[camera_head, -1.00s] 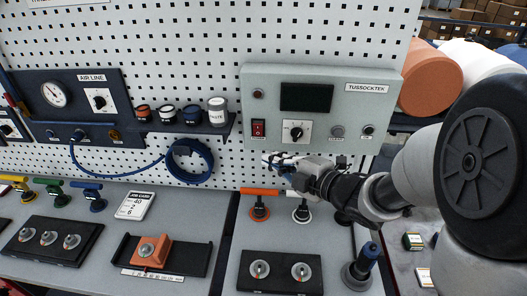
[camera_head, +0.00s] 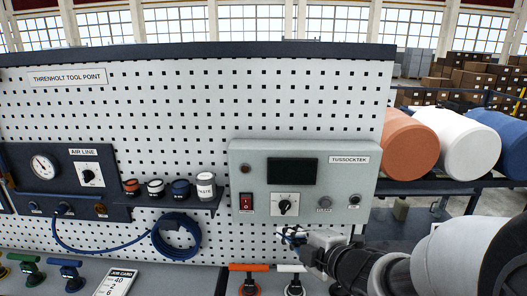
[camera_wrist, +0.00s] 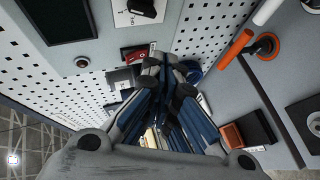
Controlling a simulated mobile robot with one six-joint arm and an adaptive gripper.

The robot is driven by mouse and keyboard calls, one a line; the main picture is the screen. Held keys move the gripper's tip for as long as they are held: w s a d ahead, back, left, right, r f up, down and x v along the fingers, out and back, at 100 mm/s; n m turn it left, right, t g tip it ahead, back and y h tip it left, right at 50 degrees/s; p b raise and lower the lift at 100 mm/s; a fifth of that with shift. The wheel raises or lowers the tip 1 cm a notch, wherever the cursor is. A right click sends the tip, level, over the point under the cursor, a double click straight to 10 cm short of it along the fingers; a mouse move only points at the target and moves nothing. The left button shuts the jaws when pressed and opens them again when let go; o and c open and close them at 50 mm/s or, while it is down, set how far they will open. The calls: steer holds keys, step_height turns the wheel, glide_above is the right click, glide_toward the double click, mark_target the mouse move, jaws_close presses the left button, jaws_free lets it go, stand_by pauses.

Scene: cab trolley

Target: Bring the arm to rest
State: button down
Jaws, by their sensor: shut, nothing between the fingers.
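My gripper (camera_head: 288,234) is in front of the pegboard, just below the grey TUSSOCKTEK control box (camera_head: 260,200), at the lower right of the head view. Its fingers are closed together and hold nothing. My arm reaches in from the right edge. In the wrist view my gripper (camera_wrist: 165,65) fills the middle, its fingers shut, with the control box at upper left. Whether the fingertips touch anything cannot be told.
An orange handle (camera_head: 249,267) and a white handle (camera_head: 291,268) stand on the bench below my gripper. A coiled blue hose (camera_head: 176,236) hangs at left, beneath a shelf of small jars (camera_head: 181,190). Large orange, white and blue rolls (camera_head: 465,145) lie at right behind the board.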

steer(key=s+d+r+m+g+h, duration=0.1)
steer(key=s+d+r+m+h, duration=0.1)
steer(key=s+d+m+h, duration=0.8)
steer(key=s+a+f+m+g+y, duration=0.1)
steer(key=s+f+m+g, duration=0.1)
steer(key=s+m, duration=0.3)
steer(key=s+a+f+m+g+y+b, duration=0.1)
steer(key=s+m+g, duration=0.3)
steer(key=s, duration=0.9)
steer(key=shift+s+a+f+m+y, duration=0.35)
steer(key=shift+m+y, duration=0.15)
steer(key=shift+m, duration=0.4)
